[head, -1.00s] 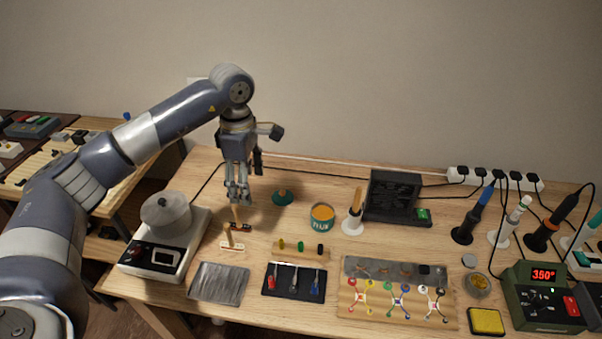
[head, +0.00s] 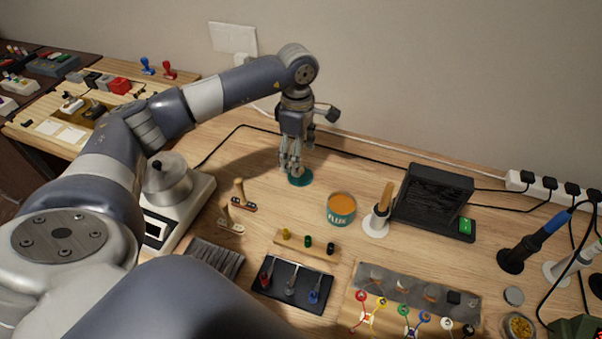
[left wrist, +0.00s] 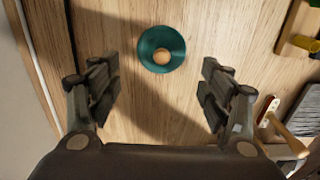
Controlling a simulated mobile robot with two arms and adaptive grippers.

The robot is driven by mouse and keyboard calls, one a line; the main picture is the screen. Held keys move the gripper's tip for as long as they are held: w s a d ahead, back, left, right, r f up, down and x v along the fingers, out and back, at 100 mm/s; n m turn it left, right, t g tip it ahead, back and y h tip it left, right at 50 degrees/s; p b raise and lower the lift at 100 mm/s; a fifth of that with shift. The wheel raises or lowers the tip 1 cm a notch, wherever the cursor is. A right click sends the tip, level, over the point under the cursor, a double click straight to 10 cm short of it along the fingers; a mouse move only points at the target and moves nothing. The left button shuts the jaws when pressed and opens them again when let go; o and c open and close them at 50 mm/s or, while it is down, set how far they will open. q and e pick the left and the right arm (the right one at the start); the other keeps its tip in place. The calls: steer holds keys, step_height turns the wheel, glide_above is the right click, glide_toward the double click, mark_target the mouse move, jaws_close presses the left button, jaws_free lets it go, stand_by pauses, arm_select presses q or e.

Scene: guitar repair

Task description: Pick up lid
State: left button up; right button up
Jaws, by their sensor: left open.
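The lid (head: 300,178) is a round teal disc with a small tan knob in its middle. It lies flat on the wooden table. In the left wrist view the lid (left wrist: 161,50) shows whole, ahead of and between the finger lines, touching neither. My left gripper (head: 291,165) is open and empty and points down above the lid, partly covering it in the head view. Its two fingers also show spread wide in the left wrist view (left wrist: 159,92). The open flux tin (head: 341,208), teal with orange contents, stands to the right of the lid. My right gripper is not in view.
A brush in a white holder (head: 378,222) and a black box (head: 432,195) stand right of the tin. A pot on a white scale (head: 168,180) stands left. Wooden-handled tools (head: 241,197) lie nearer. The table behind the lid is mostly clear.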

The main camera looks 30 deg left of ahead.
mark_target(306, 177)
arm_select(q)
steer(key=f, duration=0.3)
steer(key=f+p, duration=0.1)
steer(key=shift+d+f, duration=0.25)
steer(key=shift+d, duration=0.15)
steer(key=shift+f, duration=0.3)
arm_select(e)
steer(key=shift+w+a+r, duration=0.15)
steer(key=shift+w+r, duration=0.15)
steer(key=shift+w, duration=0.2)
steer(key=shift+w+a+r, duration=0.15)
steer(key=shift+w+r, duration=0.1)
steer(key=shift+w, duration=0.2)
arm_select(q)
steer(key=shift+c, duration=0.6)
steer(key=c, duration=0.9)
steer(key=shift+s, duration=0.1)
steer(key=shift+c, duration=0.6)
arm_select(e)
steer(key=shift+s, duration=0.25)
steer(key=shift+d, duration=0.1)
